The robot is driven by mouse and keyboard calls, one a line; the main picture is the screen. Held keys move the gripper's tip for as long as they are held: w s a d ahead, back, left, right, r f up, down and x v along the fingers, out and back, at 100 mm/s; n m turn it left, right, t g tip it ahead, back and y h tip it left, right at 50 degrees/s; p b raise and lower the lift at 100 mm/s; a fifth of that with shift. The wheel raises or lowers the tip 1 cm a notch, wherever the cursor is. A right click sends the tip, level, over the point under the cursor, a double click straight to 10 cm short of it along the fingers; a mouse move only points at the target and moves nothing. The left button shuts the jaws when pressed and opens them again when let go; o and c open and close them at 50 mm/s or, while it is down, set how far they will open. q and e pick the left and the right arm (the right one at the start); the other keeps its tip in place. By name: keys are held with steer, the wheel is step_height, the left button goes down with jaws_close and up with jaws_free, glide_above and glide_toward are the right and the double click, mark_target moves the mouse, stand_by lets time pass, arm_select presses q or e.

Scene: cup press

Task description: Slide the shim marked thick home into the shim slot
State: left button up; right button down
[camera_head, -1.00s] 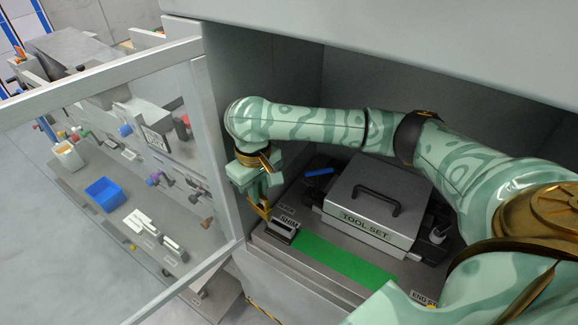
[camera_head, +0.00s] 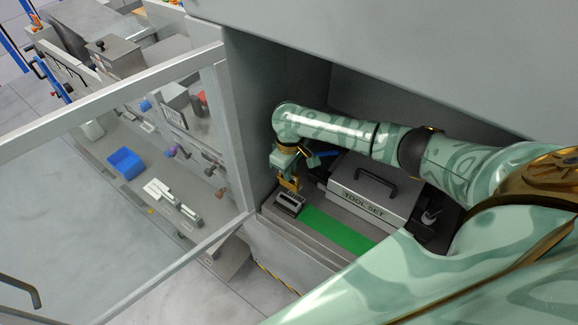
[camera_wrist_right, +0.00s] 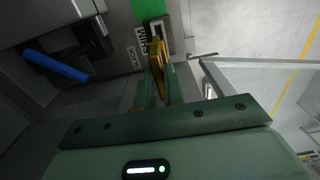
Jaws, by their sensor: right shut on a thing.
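My right gripper (camera_head: 291,184) reaches into the open bay and points down at the shim slot block (camera_head: 288,205), a small grey block with a dark opening and a SHIM label. In the right wrist view the gold fingertips (camera_wrist_right: 158,62) are close together at the near end of the slot block (camera_wrist_right: 157,28). The gripper is shut on a thin piece, apparently the shim, mostly hidden between the fingers. Its marking cannot be read, and I cannot tell whether its tip is inside the slot. My left gripper is out of view.
A green strip (camera_head: 335,229) runs right from the slot block. A grey TOOL SET box (camera_head: 375,185) with a black handle stands behind it. A blue-handled thing (camera_wrist_right: 56,66) lies nearby. The clear door (camera_head: 125,180) stands open at left, before a bench with a blue bin (camera_head: 126,163).

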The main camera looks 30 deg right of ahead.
steer(key=shift+f+b, duration=1.4)
steer(key=shift+f, duration=1.4)
steer(key=shift+a+p, duration=0.1)
steer(key=shift+p, duration=0.4)
steer(key=shift+p, duration=0.45)
steer(key=shift+p, duration=0.4)
steer(key=shift+f+b, duration=1.45)
steer(key=shift+f, duration=0.85)
steer(key=c, duration=1.4)
jaws_free()
